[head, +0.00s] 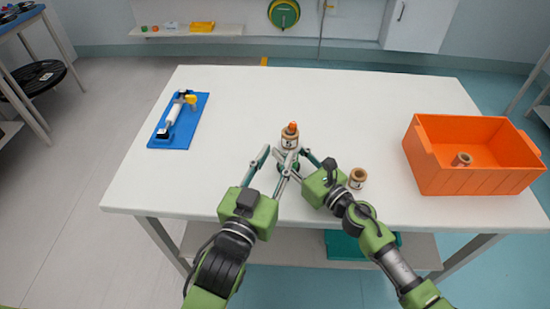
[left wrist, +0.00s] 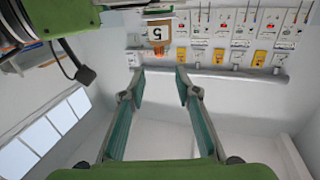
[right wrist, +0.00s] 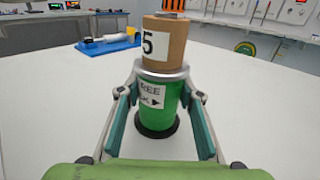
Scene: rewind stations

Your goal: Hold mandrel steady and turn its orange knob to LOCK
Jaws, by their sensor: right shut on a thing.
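The mandrel stands upright near the table's front middle, its green body (right wrist: 160,105) carrying FREE and LOCK lettering and an arrow. A brown spool (head: 290,143) labelled 5 sits on it, also in the left wrist view (left wrist: 158,32). The orange knob (head: 292,127) tops it; the right wrist view cuts it off at the top edge. My right gripper (head: 295,164) is shut on the green body, one finger on each side. My left gripper (head: 279,157) is open and empty, close in front of the mandrel; the spool shows beyond its fingertips (left wrist: 161,75).
Another brown spool (head: 357,179) stands near my right wrist. An orange crate (head: 470,180) at the right holds a spool (head: 461,160). A blue board (head: 174,136) with a white and yellow device lies at the left. The back of the white table (head: 330,90) is clear.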

